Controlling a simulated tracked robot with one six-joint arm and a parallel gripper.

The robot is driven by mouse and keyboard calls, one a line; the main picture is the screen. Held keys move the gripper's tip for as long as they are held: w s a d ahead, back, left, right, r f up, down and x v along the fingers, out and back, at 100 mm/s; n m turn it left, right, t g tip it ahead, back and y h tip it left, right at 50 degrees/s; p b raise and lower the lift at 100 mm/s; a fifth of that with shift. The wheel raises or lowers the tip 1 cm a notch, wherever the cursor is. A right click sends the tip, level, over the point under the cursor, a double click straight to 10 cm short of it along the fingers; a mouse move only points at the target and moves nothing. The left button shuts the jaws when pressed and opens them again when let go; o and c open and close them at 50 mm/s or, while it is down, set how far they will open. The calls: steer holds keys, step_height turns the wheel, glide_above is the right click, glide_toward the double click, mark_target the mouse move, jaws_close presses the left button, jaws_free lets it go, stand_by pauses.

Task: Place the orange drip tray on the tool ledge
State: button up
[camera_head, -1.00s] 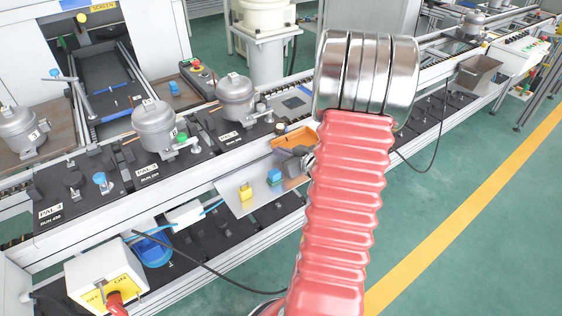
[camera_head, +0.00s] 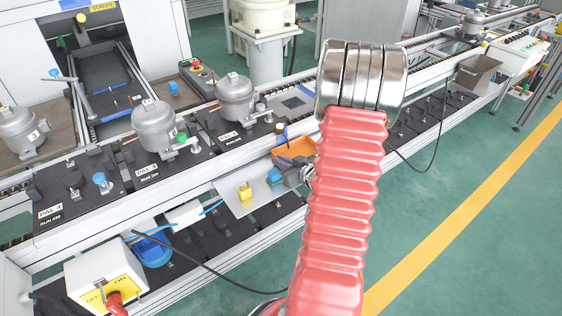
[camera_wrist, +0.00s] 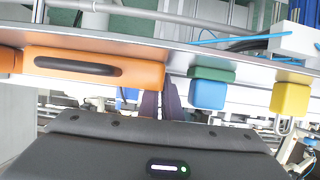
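The orange drip tray (camera_head: 294,147) shows at the right end of the grey tool ledge (camera_head: 228,187), partly behind my arm. In the wrist view the orange tray (camera_wrist: 115,72) has a dark slot in its side. My gripper (camera_wrist: 161,92) is at the tray's right end there. Its two dark fingers are close together and appear shut on the tray, but the tips are partly hidden. In the head view my gripper (camera_head: 290,170) is mostly hidden by my arm. Whether the tray touches the ledge, I cannot tell.
The conveyor with grey compressors (camera_head: 153,127) runs behind. Blue cables lie near the ledge's left side.

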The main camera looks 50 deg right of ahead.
steer(key=o, duration=0.4)
steer(key=shift+s+r, duration=0.1)
steer(key=shift+r, duration=0.05)
steer(key=v, duration=1.2)
stand_by(0.6)
